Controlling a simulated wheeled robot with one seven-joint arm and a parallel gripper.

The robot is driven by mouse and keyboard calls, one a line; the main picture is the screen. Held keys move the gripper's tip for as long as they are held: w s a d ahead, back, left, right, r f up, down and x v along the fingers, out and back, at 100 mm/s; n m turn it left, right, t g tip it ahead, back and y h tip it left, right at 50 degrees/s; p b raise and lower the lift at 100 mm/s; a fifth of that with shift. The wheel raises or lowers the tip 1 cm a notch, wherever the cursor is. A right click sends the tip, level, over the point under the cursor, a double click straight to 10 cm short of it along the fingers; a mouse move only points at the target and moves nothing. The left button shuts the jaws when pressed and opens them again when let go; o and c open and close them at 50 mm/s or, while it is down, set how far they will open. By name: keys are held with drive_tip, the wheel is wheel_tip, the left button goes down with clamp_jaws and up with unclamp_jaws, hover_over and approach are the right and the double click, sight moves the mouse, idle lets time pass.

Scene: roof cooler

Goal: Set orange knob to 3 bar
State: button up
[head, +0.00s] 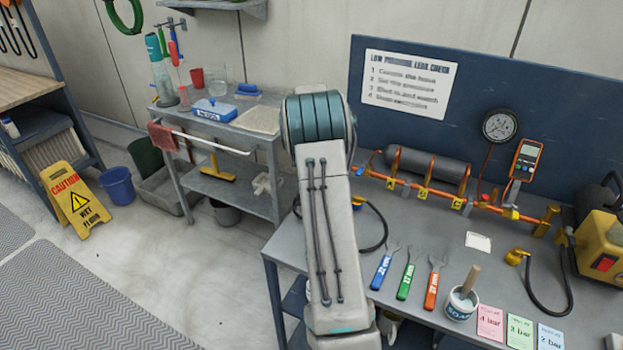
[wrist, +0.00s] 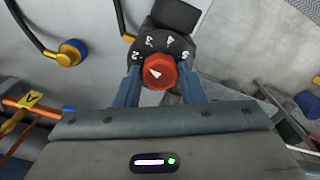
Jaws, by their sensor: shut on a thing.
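In the wrist view the orange-red knob (wrist: 160,72) sits on the face of a dark round dial (wrist: 168,45) with white numbers that appear to run from 2 to 5. A white pointer mark shows on the left part of the knob, towards the side of the 2; its exact reading is not clear. My gripper (wrist: 160,86) is shut on the knob, with one blue finger on each side. In the head view my arm hides the knob and my gripper.
In the head view the workbench (head: 400,318) carries an orange pipe rig (head: 426,188), a gauge (head: 499,125), several spanners, a soap pot (head: 461,303) and coloured cards. A yellow machine (head: 600,240) stands at the right. In the wrist view a hose with a blue-and-yellow fitting (wrist: 70,52) is at upper left.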

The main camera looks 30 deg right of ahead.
drive_tip(key=m, duration=0.5)
drive_tip(key=shift+r, duration=0.15)
drive_tip(key=shift+w+m, duration=0.1)
drive_tip(key=shift+m, duration=0.2)
idle(0.3)
drive_tip(key=o, duration=1)
wheel_tip(320, 180, up, 14)
drive_tip(key=shift+b, duration=0.4)
